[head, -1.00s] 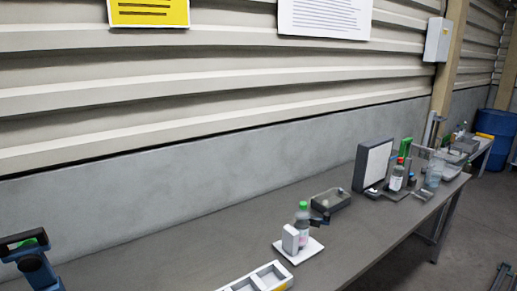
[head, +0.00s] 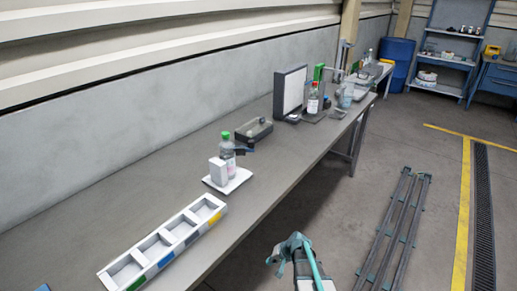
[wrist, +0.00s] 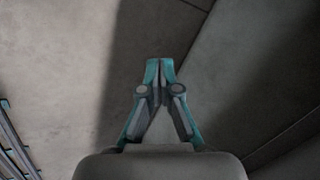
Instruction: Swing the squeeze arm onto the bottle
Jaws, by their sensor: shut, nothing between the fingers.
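The bottle (head: 227,155), clear with a green cap, stands upright on a white base plate (head: 236,181) on the bench. A white block (head: 217,172) stands in front of it, partly hiding its lower part. A dark arm-like piece (head: 244,150) sticks out to the right of the bottle; it may be the squeeze arm, and I cannot tell whether it touches. My teal gripper (head: 292,247) is off the bench's front edge, low and to the right of the bottle, well apart from it. In the wrist view my gripper (wrist: 159,64) has its fingertips together, empty, over bare surface.
A white tray (head: 170,240) with several compartments lies at the front left of the bench (head: 130,205). A dark box (head: 254,131) sits behind the bottle. A panel (head: 290,93) and a red-capped bottle (head: 313,100) stand farther back. Dark rails (head: 397,225) lie on the floor.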

